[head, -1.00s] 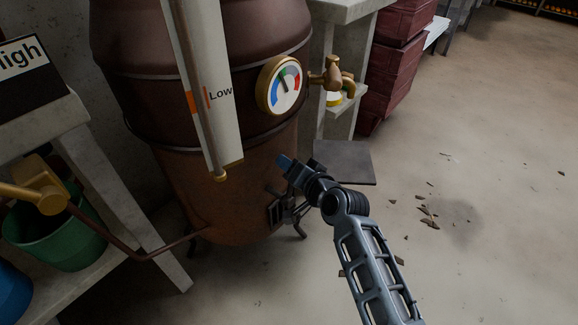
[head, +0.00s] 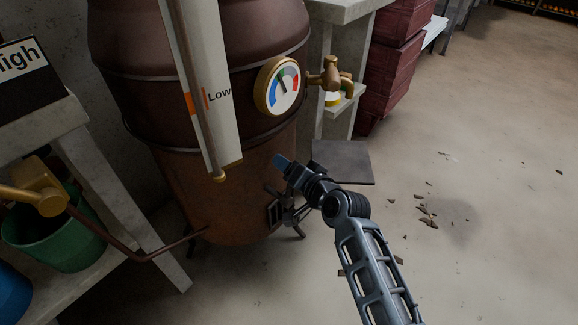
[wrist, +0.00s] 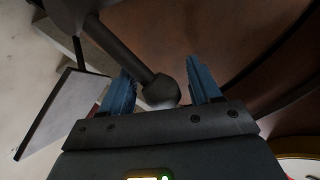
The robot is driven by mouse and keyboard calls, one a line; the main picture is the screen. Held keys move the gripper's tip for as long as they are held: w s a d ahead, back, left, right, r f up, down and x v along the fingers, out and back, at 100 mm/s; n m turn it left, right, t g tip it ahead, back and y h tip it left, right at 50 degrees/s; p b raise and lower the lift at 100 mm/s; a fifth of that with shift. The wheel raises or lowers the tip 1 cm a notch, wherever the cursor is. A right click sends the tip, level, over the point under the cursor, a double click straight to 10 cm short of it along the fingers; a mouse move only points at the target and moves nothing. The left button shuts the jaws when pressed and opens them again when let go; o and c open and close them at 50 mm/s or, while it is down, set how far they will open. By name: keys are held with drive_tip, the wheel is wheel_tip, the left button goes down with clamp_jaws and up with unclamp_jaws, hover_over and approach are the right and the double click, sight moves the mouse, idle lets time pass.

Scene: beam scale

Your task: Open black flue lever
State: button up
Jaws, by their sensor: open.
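The black flue lever (wrist: 128,55) shows in the wrist view as a dark rod with a rounded knob (wrist: 161,92) at its end. The knob lies between the two blue fingers of my gripper (wrist: 163,82), closer to the left finger, with a gap to the right one. The fingers are apart and not clamped on it. In the head view my gripper (head: 282,162) is in front of the lower part of the copper boiler (head: 225,190). There the lever is hard to make out among the dark parts by the boiler's small black door (head: 275,214).
A round gauge (head: 278,87) and brass tap (head: 330,75) stick out from the boiler above my gripper. A dark flat plate (head: 343,162) is just to the right. A bench with a green bucket (head: 60,240) stands left. The floor at right is mostly clear, with some debris.

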drive_tip(key=p+v, duration=0.2)
drive_tip(key=v, duration=0.5)
drive_tip(key=shift+s, duration=0.1)
drive_tip(key=s+d+f+h, duration=0.1)
drive_tip(key=s+d+f, duration=0.15)
drive_tip(key=s, duration=0.35)
drive_tip(key=s+d+f+t+h, duration=0.1)
drive_tip(key=s+d+h, duration=0.1)
drive_tip(key=s+d, duration=0.3)
drive_tip(key=s+d+f+h, duration=0.1)
drive_tip(key=s+d+f, duration=0.1)
drive_tip(key=s, duration=0.6)
drive_tip(key=s+d+r+n+t+h, duration=0.1)
drive_tip(key=s+d+r, duration=0.2)
drive_tip(key=s, duration=0.6)
drive_tip(key=s+d+r+n+h, duration=0.1)
drive_tip(key=s+d+r, duration=0.3)
drive_tip(key=s, duration=0.5)
drive_tip(key=s+d+r+n+h, duration=0.1)
drive_tip(key=s+r+n, duration=0.1)
drive_tip(key=s+r, duration=0.75)
wheel_tip(320, 180, up, 26)
drive_tip(key=p, duration=2.4)
drive_tip(key=shift+d+f+t+p, duration=0.15)
drive_tip(key=shift+d+t+p, duration=0.1)
drive_tip(key=shift+t+p, duration=0.1)
